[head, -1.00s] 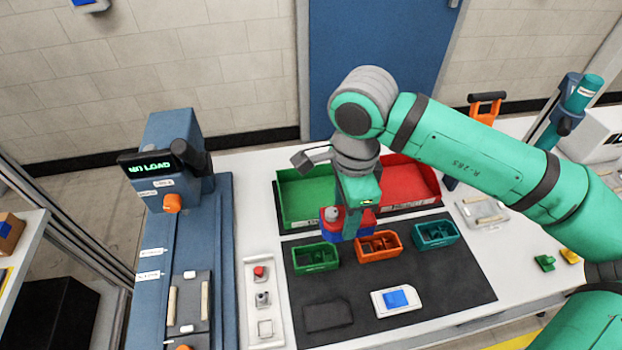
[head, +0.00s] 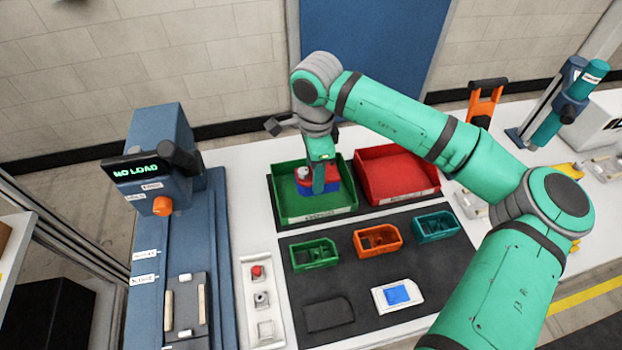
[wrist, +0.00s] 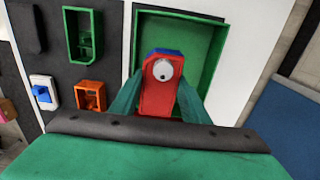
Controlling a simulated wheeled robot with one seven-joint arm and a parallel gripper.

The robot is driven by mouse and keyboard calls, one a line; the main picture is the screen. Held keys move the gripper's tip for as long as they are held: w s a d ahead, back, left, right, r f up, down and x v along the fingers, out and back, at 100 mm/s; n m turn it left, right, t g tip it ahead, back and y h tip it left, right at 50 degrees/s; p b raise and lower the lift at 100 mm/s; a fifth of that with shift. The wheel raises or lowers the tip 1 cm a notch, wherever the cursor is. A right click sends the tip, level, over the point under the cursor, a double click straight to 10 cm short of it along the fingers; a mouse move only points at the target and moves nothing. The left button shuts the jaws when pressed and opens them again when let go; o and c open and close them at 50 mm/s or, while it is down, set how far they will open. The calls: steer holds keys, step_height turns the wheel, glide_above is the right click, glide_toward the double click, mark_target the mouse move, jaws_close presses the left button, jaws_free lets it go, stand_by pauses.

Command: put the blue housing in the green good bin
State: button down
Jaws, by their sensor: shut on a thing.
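The blue housing (head: 306,190) has a red top with a pale round knob. My gripper (head: 318,180) is shut on it, with a green finger on either side in the wrist view (wrist: 158,100). The wrist view shows mostly the red top, with a blue edge of the housing (wrist: 166,50) at its far end. The green good bin (head: 344,207) stands at the back left of the bench. The housing appears within the bin's outline in the head view; I cannot tell whether it touches the bin floor. The bin also shows in the wrist view (wrist: 215,40).
A red bin (head: 405,194) stands right of the green one. Green (head: 314,254), orange (head: 378,240) and teal (head: 436,227) housings sit on the dark mat (head: 410,272) in front. A white-and-blue part (head: 397,294) lies nearer. A blue "NO LOAD" machine (head: 160,170) stands left.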

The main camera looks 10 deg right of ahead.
steer(key=shift+w+a+f, duration=0.15)
steer(key=shift+w+f, duration=0.8)
steer(key=shift+f, duration=0.2)
steer(key=shift+w+f, duration=0.15)
steer(key=shift+f, duration=0.75)
steer(key=shift+w+f, duration=0.1)
steer(key=shift+f, duration=0.8)
steer(key=shift+f, duration=0.15)
steer(key=c, duration=1)
jaws_free()
step_height(320, 180, up, 12)
steer(key=shift+r, duration=0.2)
